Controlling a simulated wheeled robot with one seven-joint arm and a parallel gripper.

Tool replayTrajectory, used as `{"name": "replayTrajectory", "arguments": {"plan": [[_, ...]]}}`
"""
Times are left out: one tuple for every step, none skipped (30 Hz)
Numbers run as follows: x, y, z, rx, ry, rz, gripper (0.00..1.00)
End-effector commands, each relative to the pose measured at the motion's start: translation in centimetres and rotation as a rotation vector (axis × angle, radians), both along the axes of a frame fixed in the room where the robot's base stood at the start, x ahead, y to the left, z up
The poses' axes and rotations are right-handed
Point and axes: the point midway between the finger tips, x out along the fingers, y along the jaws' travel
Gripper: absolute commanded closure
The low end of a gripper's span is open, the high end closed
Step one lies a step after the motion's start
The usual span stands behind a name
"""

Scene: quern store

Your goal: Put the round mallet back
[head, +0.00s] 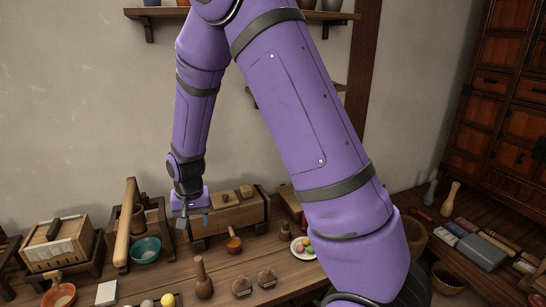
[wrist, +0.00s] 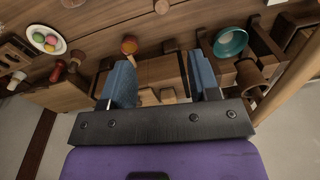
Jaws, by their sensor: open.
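A brown turned-wood piece with a wide rounded body and a narrow upright handle (head: 203,275) stands on the table front; it looks like the round mallet, but I cannot be sure. Its edge may show at the top of the wrist view (wrist: 162,6). A smaller orange-brown round-headed piece with a short handle (head: 234,243) is behind and right of it, and shows in the wrist view (wrist: 129,45). My gripper (head: 193,218) is open and empty, with blue fingers (wrist: 163,80) over the left part of a wooden box (head: 250,214), apart from both pieces.
Small blocks lie on the box. A teal bowl (head: 146,250) and a big slanted wooden pole (head: 125,222) stand left. A white plate with coloured balls (head: 297,247) is right. Two small dark-topped pieces (head: 242,287) lie in front. My arm hides part of the table's right side.

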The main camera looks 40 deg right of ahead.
Motion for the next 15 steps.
{"name": "replayTrajectory", "arguments": {"plan": [[-0.5, -0.3, 2.4, 0.006, -0.023, 0.014, 0.44], [-0.8, -0.5, 3.5, 0.009, -0.033, 0.024, 0.44], [-1.3, -0.7, 5.0, 0.012, -0.043, 0.036, 0.44], [-1.6, -0.8, 6.1, 0.014, -0.053, 0.047, 0.44], [-2.1, -1.0, 7.2, 0.015, -0.062, 0.057, 0.44], [-2.7, -1.2, 8.5, 0.017, -0.074, 0.070, 0.44], [-3.1, -1.4, 9.6, 0.018, -0.084, 0.080, 0.44], [-3.6, -1.6, 10.6, 0.019, -0.093, 0.089, 0.44], [-4.3, -1.8, 11.8, 0.019, -0.105, 0.102, 0.44], [-4.9, -2.0, 12.8, 0.019, -0.114, 0.112, 0.44], [-5.4, -2.2, 13.7, 0.019, -0.125, 0.122, 0.44], [-6.2, -2.4, 14.9, 0.017, -0.136, 0.135, 0.44], [-6.9, -2.6, 15.8, 0.017, -0.146, 0.145, 0.44], [-7.5, -2.8, 16.6, 0.015, -0.156, 0.155, 0.44], [-8.4, -3.0, 17.7, 0.012, -0.168, 0.169, 0.44]]}}
